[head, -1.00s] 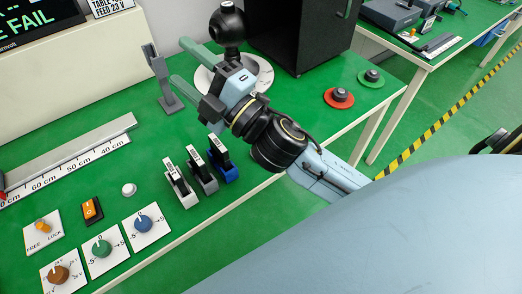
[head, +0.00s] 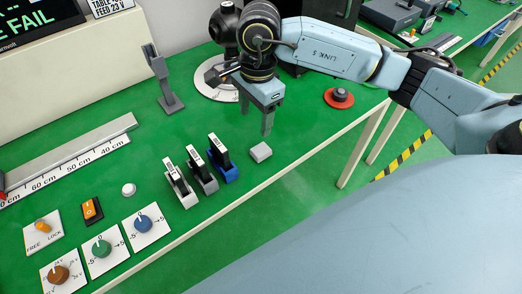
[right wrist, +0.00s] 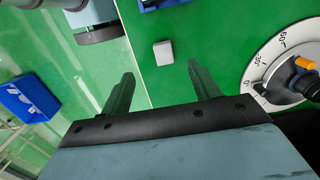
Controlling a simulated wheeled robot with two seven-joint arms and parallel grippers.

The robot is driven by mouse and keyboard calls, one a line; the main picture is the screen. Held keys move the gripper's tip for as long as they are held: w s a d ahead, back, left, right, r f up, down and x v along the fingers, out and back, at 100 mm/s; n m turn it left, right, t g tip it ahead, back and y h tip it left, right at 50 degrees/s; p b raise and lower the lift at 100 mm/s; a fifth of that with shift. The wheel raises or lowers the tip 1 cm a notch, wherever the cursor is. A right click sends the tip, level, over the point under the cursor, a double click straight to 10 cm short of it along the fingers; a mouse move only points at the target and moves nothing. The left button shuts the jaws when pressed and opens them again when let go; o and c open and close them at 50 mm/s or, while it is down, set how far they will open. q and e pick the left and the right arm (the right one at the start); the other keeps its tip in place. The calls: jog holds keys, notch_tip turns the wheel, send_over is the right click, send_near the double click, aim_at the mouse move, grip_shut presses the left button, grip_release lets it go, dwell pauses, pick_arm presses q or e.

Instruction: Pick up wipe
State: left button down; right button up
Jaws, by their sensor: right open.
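The wipe appears to be the small light-grey block (head: 260,152) lying on the green bench near its front edge, right of the blue clip stand. It also shows in the right wrist view (right wrist: 163,53), ahead of the fingers. My right gripper (head: 256,120) points down above and just behind the block in the head view. In the right wrist view its two fingers (right wrist: 160,72) are spread apart with nothing between them, and the block lies beyond the tips. The gripper is open and not touching the block. My left gripper is out of view.
Several small clip stands (head: 201,172) stand left of the block. A round dial plate (right wrist: 272,75) with a dark mount lies behind the gripper. A red-based knob (head: 340,97) is to the right. The bench's front edge is close to the block.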

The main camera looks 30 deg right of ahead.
jog(key=d+f, duration=0.1)
jog(key=d, duration=0.1)
send_over(261, 149)
jog(key=shift+h, duration=0.4)
notch_tip(261, 149, down, 6)
jog(key=shift+s+a+f+b, duration=0.1)
jog(key=shift+b, duration=0.35)
jog(key=shift+f, duration=0.65)
notch_tip(261, 149, down, 5)
jog(key=shift+r+b, duration=0.15)
jog(key=shift+b, duration=0.2)
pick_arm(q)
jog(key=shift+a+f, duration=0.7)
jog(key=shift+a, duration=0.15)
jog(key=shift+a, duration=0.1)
pick_arm(e)
jog(key=shift+r, duration=0.1)
jog(key=c, duration=1.1)
jog(key=shift+o, duration=0.2)
